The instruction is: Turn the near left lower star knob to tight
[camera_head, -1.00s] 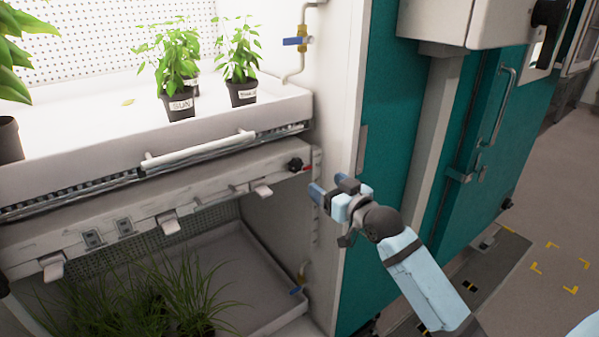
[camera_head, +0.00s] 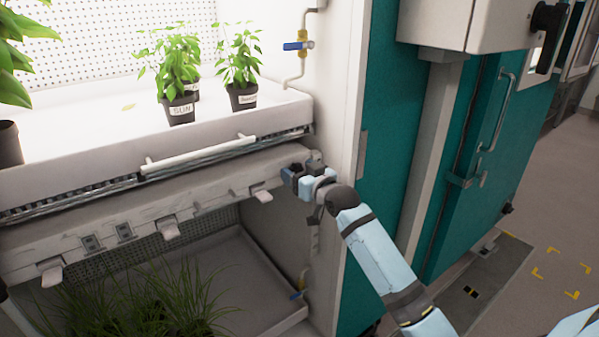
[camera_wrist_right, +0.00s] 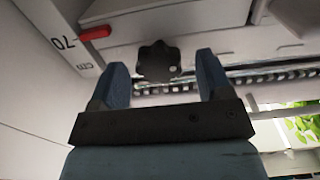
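A black star knob (camera_wrist_right: 158,61) shows in the right wrist view, standing out from the pale shelf beam between my fingertips. My right gripper (camera_wrist_right: 162,75) is open, with one blue finger on each side of the knob and a visible gap to it. In the head view my right gripper (camera_head: 294,179) is at the right end of the lower shelf beam (camera_head: 200,195) and largely covers the knob there. Whether the fingers touch the knob cannot be told from this view. My left gripper is not in view.
A red marker (camera_wrist_right: 95,33) and a "70 cm" label sit beside the knob. Above is a white tray (camera_head: 60,180) with potted plants and a handle (camera_head: 200,153). Below is a tray (camera_head: 265,270) with grassy plants. The chamber's side post (camera_head: 345,120) is close on the right.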

